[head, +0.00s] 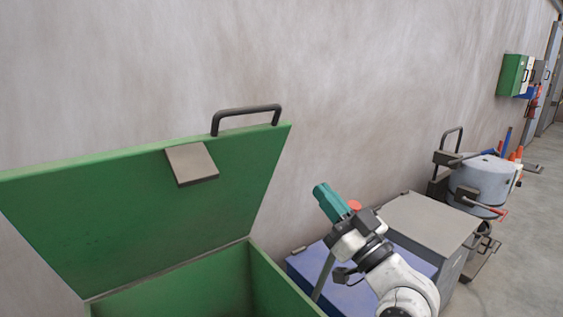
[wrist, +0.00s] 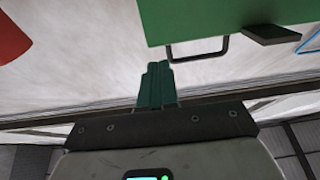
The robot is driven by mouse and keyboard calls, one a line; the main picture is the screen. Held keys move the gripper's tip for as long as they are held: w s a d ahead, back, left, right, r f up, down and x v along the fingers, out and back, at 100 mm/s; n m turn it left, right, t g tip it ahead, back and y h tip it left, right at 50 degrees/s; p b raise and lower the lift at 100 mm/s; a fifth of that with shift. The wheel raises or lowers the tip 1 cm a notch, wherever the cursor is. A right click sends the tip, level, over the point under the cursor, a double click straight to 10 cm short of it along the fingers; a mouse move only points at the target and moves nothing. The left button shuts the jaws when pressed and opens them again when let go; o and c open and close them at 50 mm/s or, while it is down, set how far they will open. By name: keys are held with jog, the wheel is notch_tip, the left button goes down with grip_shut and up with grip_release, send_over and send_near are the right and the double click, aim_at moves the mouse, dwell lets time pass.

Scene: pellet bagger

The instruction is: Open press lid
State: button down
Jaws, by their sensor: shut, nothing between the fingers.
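The green press lid (head: 130,200) stands raised, leaning back toward the wall, above the open green press box (head: 265,280). Its dark handle (head: 246,118) sits on the lid's upper edge, and a grey block (head: 191,164) is fixed to the lid's inner face. My gripper (head: 322,188) has teal fingers, is shut and empty, and is to the right of the lid, apart from it. In the wrist view the shut fingers (wrist: 156,70) point toward a green panel (wrist: 215,20) with a dark handle (wrist: 198,52), with a gap between them.
A blue-topped unit (head: 345,295) and a grey box (head: 430,225) stand right of the press, close under my arm. A grey drum machine (head: 480,180) is farther right. Green boxes (head: 513,75) hang on the wall. Open floor (head: 525,260) lies at the far right.

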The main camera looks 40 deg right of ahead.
aim_at(280, 133)
jog(key=p+x, duration=0.3)
jog(key=x, duration=0.3)
jog(key=r+p+x, duration=0.1)
jog(key=p+x, duration=0.2)
jog(key=x, duration=0.3)
jog(key=shift+w+d+r, duration=0.1)
jog(key=shift+w+r, duration=0.05)
jog(key=shift+w+r+p, duration=0.2)
jog(key=shift+w+p, duration=0.1)
jog(key=shift+w, duration=0.3)
